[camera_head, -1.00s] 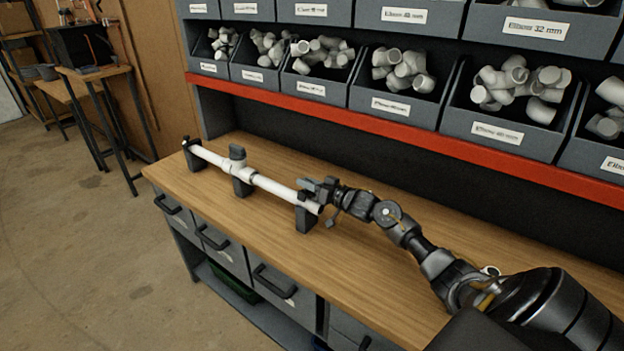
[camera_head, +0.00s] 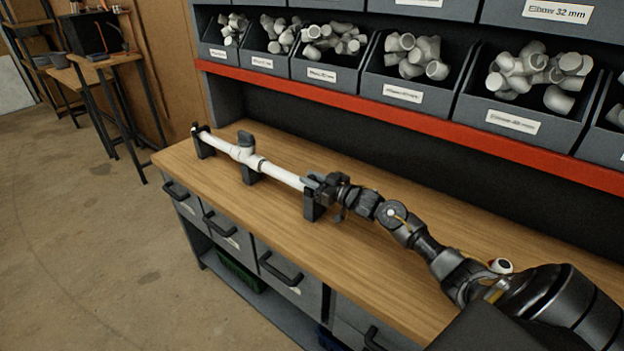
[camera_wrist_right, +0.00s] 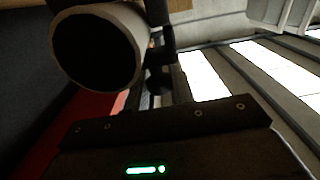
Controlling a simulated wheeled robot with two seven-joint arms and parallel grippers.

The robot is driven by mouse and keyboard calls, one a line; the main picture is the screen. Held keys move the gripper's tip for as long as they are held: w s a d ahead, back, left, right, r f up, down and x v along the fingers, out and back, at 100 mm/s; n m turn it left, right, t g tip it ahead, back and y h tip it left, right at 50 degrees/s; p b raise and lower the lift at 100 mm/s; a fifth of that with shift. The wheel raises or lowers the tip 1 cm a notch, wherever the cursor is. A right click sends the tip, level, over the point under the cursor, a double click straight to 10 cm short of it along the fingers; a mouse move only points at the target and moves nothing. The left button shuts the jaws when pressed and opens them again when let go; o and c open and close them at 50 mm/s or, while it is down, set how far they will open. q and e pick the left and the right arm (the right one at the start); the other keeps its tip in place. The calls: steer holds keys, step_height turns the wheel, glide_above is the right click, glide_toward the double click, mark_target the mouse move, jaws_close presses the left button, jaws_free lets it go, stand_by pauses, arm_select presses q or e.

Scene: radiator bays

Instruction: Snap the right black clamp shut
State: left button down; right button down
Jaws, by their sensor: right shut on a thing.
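A white pipe (camera_head: 279,174) with a tee fitting lies along the bench in black clamps. The right black clamp (camera_head: 312,206) stands under the pipe's near end. My right gripper (camera_head: 322,184) is at the top of this clamp, shut on it, and hides its upper part and the pipe's end. Whether the clamp is latched cannot be seen. In the right wrist view the pipe's open end (camera_wrist_right: 97,48) fills the upper left, beside dark clamp parts. The middle black clamp (camera_head: 251,174) is under the tee, and the left black clamp (camera_head: 204,148) holds the far end. My left gripper is out of view.
A red shelf edge (camera_head: 420,121) with grey bins of fittings (camera_head: 405,72) runs behind and above. Drawers with handles (camera_head: 281,272) are below the bench front.

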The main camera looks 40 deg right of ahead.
steer(key=shift+f, duration=0.1)
steer(key=c, duration=1.2)
jaws_free()
steer(key=shift+c, duration=0.2)
steer(key=shift+s, duration=0.1)
steer(key=shift+s+d+p, duration=0.1)
steer(key=shift+s+p, duration=0.2)
steer(key=shift+p, duration=0.1)
steer(key=p+v, duration=0.5)
steer(key=v, duration=0.5)
